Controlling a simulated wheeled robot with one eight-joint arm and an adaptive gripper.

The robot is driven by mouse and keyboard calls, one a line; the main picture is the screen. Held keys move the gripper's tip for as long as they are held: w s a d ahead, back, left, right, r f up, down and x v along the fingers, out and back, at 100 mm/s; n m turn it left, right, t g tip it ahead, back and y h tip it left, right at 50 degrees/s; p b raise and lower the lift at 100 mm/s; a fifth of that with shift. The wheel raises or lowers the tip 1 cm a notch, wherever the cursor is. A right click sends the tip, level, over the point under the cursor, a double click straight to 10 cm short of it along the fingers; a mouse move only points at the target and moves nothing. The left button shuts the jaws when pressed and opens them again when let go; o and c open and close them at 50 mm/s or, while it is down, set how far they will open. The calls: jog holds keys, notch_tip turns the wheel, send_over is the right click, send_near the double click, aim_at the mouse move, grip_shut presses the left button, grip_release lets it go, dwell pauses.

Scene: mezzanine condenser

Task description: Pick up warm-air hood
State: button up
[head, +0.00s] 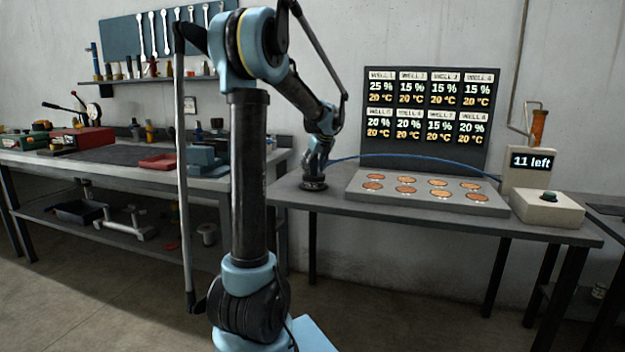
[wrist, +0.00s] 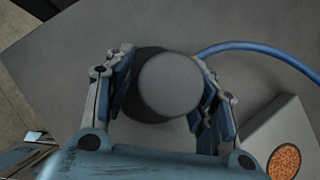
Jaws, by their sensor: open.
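The warm-air hood (wrist: 170,84) appears in the wrist view as a round grey top above a wider dark body, with a blue hose running off to the right. In the head view its dark base (head: 313,184) stands on the left end of the grey bench. My gripper (wrist: 164,88) is open, with one finger on each side of the hood. Whether the fingers touch it cannot be told. In the head view my gripper (head: 318,158) points down over the hood and hides most of it.
A grey block (head: 425,195) with several copper-coloured wells lies right of the hood. The blue hose (head: 420,156) arcs behind it, before a dark display panel (head: 428,118). A counter box reading "11 left" (head: 530,166) and a box with a green button (head: 547,207) stand farther right.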

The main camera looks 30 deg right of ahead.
grip_shut()
dwell(0.3)
